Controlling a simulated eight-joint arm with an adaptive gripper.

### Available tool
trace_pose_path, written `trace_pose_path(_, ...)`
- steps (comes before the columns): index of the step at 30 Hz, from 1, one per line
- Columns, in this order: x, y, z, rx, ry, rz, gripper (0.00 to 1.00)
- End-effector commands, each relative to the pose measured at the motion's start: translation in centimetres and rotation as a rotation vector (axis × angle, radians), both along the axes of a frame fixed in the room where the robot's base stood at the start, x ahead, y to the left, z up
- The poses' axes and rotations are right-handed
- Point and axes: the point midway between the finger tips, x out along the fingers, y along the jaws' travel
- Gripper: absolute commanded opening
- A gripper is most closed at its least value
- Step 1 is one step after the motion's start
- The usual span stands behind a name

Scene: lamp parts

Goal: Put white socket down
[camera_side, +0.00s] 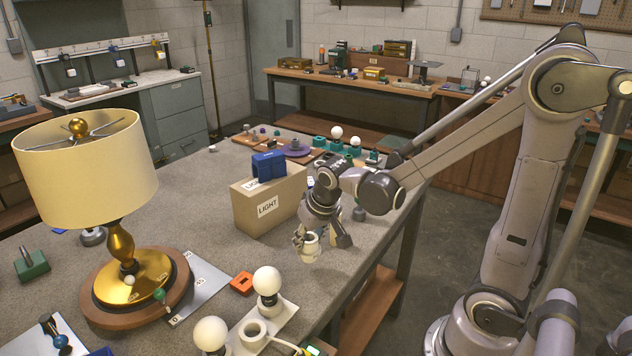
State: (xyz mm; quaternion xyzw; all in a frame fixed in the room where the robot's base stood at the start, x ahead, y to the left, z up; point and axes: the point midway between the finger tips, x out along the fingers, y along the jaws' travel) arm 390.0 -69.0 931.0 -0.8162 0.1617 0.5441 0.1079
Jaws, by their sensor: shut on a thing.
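My gripper (322,238) is near the right part of the grey table, in front of the cardboard box. It points down and is shut on the white socket (309,246), a small pale cup-like piece between its fingers. The socket's underside is close to the tabletop; I cannot tell whether it touches. The fingers hide part of the socket.
A cardboard box (270,203) marked LIGHT stands just behind my gripper, with a blue item (268,167) on top. A lamp (88,170) stands at left. A white holder (272,325) with bulbs and an orange piece (242,283) lie in front. The grey tabletop (210,225) between is clear.

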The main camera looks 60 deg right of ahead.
Motion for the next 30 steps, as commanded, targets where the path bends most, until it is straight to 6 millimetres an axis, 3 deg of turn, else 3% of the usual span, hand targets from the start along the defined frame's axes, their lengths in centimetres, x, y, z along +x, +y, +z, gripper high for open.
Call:
trace_pose_path(10,0.0,-0.1,-3.3,0.000,0.000,0.000,0.01)
trace_pose_path(25,0.0,-0.1,-4.0,0.000,0.000,0.000,0.01)
trace_pose_path(26,0.0,-0.1,-4.0,0.000,0.000,0.000,0.46)
trace_pose_path(27,0.0,-0.1,-4.0,0.000,0.000,0.000,0.58)
trace_pose_path(30,0.0,0.0,-4.0,0.000,0.000,0.000,0.60)
